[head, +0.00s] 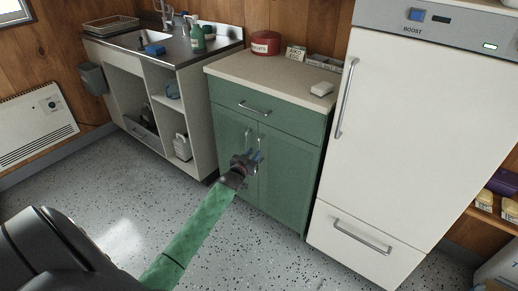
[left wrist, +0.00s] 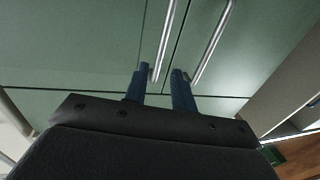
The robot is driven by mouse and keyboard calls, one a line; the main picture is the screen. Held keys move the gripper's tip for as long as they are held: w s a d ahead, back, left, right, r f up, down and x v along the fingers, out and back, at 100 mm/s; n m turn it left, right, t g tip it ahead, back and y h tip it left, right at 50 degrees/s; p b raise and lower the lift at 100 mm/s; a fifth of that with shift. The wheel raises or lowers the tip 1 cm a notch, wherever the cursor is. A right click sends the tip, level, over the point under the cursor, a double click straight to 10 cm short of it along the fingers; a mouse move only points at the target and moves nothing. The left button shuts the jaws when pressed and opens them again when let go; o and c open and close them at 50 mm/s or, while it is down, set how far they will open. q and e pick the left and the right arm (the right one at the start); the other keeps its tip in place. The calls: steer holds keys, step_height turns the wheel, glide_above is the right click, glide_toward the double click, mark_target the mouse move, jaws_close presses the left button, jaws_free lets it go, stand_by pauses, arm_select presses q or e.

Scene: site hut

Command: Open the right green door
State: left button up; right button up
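The right green door (head: 288,180) of the green cabinet is shut, beside the left green door (head: 228,138). The left wrist view looks upside down, so the right door (left wrist: 70,40) and its upright bar handle (left wrist: 163,42) are on its left side. My left gripper (head: 252,157) is at the door handles in the head view, covering part of them. In the left wrist view its two blue fingers (left wrist: 158,88) are apart, with the right door's handle end between them, close to one finger. I cannot tell whether they touch. My right gripper is not in view.
A drawer (head: 268,106) sits above the doors, shut. A white fridge (head: 415,130) stands close on the cabinet's right, and a sink unit (head: 150,90) on its left. The left door's handle (left wrist: 213,42) is just beside my fingers. The speckled floor (head: 240,250) in front is clear.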

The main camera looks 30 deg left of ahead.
arm_select(q)
glide_above(259, 161)
steer(key=shift+w+a, duration=0.15)
steer(key=shift+w, duration=0.1)
stand_by(0.3)
jaws_close()
